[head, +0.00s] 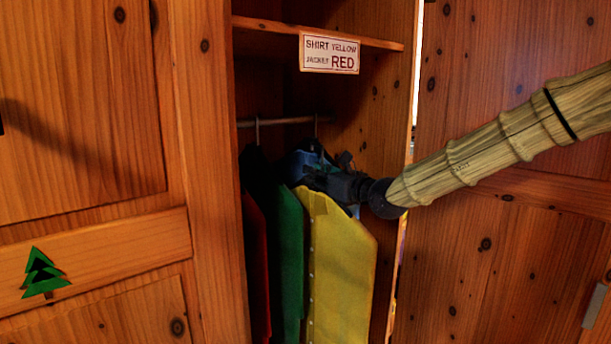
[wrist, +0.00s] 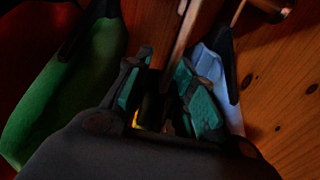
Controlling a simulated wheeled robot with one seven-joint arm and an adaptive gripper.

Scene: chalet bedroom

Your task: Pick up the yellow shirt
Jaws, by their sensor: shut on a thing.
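The yellow shirt (head: 342,265) hangs in the open wardrobe, at the right of the hanging clothes in the head view. My gripper (head: 308,172) is at the top of the shirt, around its collar, and covers that part. A small yellow patch (wrist: 136,119) shows there. Exactly which part is held, cloth or hanger, is hard to see.
A green garment (head: 288,265) and a red one (head: 256,265) hang close at left. A light blue garment (wrist: 222,75) is right of my fingers. The rail (head: 285,121) and a shelf (head: 265,26) with a label (head: 329,53) are above. Wooden doors (head: 500,260) flank the opening.

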